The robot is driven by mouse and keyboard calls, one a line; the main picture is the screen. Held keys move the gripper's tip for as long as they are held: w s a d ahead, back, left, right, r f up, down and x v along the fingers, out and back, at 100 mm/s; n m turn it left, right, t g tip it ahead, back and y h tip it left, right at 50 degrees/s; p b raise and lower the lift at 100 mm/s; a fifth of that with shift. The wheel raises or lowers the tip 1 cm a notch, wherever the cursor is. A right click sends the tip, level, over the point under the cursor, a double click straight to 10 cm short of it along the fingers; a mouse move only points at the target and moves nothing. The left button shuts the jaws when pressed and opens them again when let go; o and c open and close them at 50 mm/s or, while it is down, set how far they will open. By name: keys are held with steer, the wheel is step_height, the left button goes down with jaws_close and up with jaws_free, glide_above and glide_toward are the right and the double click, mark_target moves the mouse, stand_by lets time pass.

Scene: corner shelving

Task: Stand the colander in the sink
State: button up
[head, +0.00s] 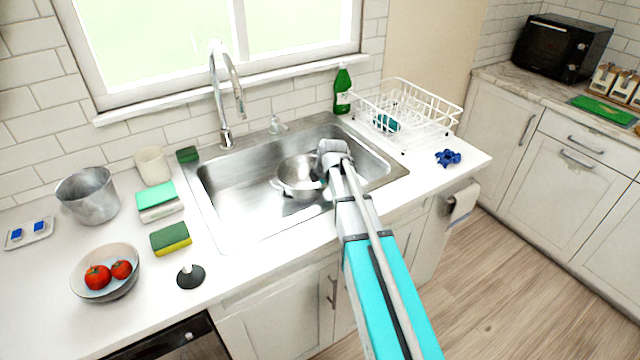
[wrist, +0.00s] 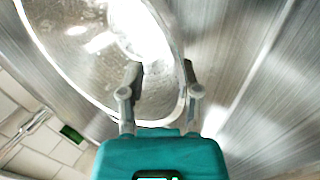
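The metal colander (head: 296,172) is inside the steel sink (head: 225,190), right of the basin's middle. It looks roughly upright, with one handle at its left; its right side is hidden by my gripper (head: 326,172). In the wrist view the shiny colander (wrist: 75,45) fills the upper left, its rim curving down past the fingers. My gripper (wrist: 160,66) has its two fingers apart at that rim, the left one over the bowl and the right one by the rim's edge. I cannot tell whether the fingers touch it.
A faucet (head: 222,95) rises behind the sink. A dish rack (head: 440,122) and green bottle (head: 342,92) stand to the right. A metal pot (head: 88,196), sponges (head: 170,238), a tomato bowl (head: 105,287) and a dark stopper (head: 190,277) are left. The left basin is clear.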

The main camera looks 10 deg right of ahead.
steer(key=shift+r, duration=0.1)
steer(key=shift+r+p, duration=0.6)
steer(key=shift+p, duration=0.05)
steer(key=p+v, duration=1)
steer(key=v, duration=0.2)
steer(key=shift+p, duration=0.35)
steer(key=shift+s+f, duration=0.1)
steer(key=s+a+m+g, duration=0.1)
steer(key=s+m, duration=0.2)
steer(key=s+a+f+m, duration=0.1)
steer(key=s+m, duration=0.3)
steer(key=s+a+m+g, duration=0.1)
steer(key=s+m, duration=0.3)
steer(key=shift+a+f+g+h, duration=0.1)
steer(key=shift+f+g+h, duration=0.05)
steer(key=shift+g+h, duration=0.2)
steer(key=s+m, duration=0.3)
steer(key=s+a+m+g, duration=0.1)
steer(key=s+m, duration=0.1)
steer(key=m, duration=0.1)
steer(key=s+m+g+h, duration=0.1)
steer(key=s+m, duration=0.2)
steer(key=shift+s+a+f, duration=0.15)
steer(key=shift+s+f, duration=0.05)
steer(key=shift+s, duration=0.1)
steer(key=shift+s+m, duration=0.5)
steer(key=shift+m, duration=0.3)
